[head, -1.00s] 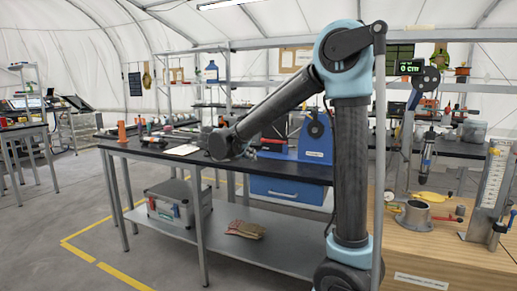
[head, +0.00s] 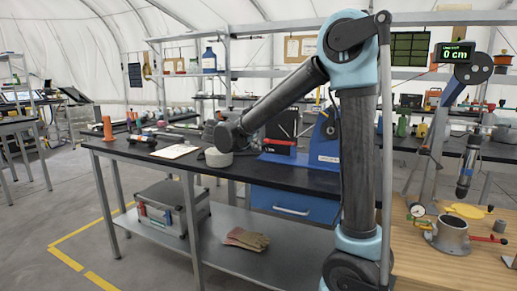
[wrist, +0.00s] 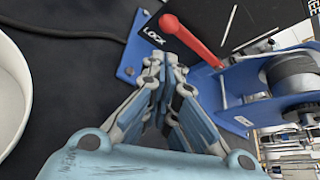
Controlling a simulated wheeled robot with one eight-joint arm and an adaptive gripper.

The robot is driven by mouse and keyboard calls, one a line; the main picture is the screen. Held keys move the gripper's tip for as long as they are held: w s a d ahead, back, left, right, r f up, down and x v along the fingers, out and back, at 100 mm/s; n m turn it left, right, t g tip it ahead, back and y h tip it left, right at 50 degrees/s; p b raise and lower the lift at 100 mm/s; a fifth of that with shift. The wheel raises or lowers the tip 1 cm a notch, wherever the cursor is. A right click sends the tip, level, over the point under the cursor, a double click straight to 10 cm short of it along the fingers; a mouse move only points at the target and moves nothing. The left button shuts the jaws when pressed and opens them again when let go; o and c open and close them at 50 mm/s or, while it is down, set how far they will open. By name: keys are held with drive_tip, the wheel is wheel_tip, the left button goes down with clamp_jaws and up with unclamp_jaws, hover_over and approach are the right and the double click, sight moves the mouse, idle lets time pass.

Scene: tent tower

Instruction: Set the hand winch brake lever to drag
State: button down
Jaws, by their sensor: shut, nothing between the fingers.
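The hand winch has a blue frame (wrist: 236,92) and a grey drum (wrist: 296,72) at the right of the wrist view. In the head view its blue body (head: 326,140) stands on the black bench, partly behind my arm. The red brake lever (wrist: 192,40) lies across a black plate in the wrist view, its rounded end at upper left beside the white word LOCK (wrist: 153,37). A DRAG mark is not visible. My gripper (wrist: 163,62) is shut and empty, its fingertips just below LOCK, apart from the lever in the picture. The head view hides its fingers.
A white round container (wrist: 12,90) is at the wrist view's left edge; a pale bowl (head: 217,157) sits on the bench below my wrist. A dark cable (wrist: 70,32) crosses the bench. A wooden table (head: 440,262) with a metal cylinder (head: 450,235) stands at right.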

sight(266, 157)
drive_tip(key=x, duration=0.8)
drive_tip(key=shift+w+f, duration=0.15)
drive_tip(key=shift+d, duration=0.1)
